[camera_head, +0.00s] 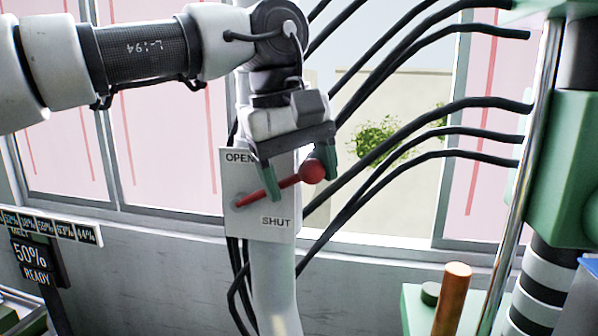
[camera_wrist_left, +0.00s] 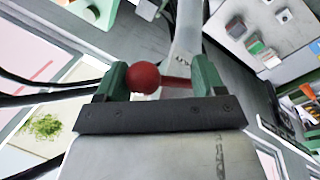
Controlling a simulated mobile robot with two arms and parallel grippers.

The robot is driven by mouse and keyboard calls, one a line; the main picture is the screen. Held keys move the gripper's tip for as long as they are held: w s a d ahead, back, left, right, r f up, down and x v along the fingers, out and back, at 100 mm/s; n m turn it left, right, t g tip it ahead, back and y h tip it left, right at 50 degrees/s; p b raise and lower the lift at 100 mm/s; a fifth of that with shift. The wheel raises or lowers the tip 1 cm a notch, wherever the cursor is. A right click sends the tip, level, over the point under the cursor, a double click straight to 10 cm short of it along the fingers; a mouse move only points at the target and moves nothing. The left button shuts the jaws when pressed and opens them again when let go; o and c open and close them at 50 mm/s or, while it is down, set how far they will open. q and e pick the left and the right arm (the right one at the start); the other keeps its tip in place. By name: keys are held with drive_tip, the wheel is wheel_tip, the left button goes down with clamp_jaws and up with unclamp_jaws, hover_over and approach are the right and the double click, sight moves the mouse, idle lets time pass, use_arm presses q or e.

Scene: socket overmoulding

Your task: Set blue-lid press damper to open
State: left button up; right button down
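The damper lever is a red rod (camera_head: 272,190) with a round red knob (camera_head: 312,171), on a pale plate (camera_head: 240,222) marked OPEN at the top and SHUT at the lower right. The lever points right and slightly up, between the two words. My left gripper (camera_head: 298,171) is at the lever from above, its green fingers apart. One finger crosses in front of the rod and the other is by the knob. In the left wrist view the knob (camera_wrist_left: 143,77) sits between the fingers, close to the left one; contact is unclear. My right gripper is not in view.
The plate is on a white vertical pipe (camera_head: 275,285) before the windows. Black hoses (camera_head: 430,112) run to a green machine (camera_head: 572,165) at right. An orange-brown cylinder (camera_head: 452,298) stands at lower right. A display reading 50% READY (camera_head: 35,262) is at left.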

use_arm(q)
drive_tip(key=shift+s+d, duration=0.1)
drive_tip(key=shift+d, duration=0.1)
drive_tip(key=c, duration=0.6)
drive_tip(key=shift+r, duration=0.1)
drive_tip(key=shift+a+r+h, duration=0.35)
drive_tip(key=shift+r+h, duration=0.15)
drive_tip(key=shift+h, duration=0.2)
drive_tip(key=shift+c, duration=0.3)
drive_tip(key=o, duration=1)
drive_tip(key=shift+o, duration=1.2)
drive_tip(key=shift+w+a, duration=0.1)
drive_tip(key=shift+w, duration=0.1)
drive_tip(key=shift+o, duration=0.5)
drive_tip(key=shift+w+a+f, duration=0.1)
drive_tip(key=shift+w+a, duration=0.1)
drive_tip(key=shift+s+d, duration=0.1)
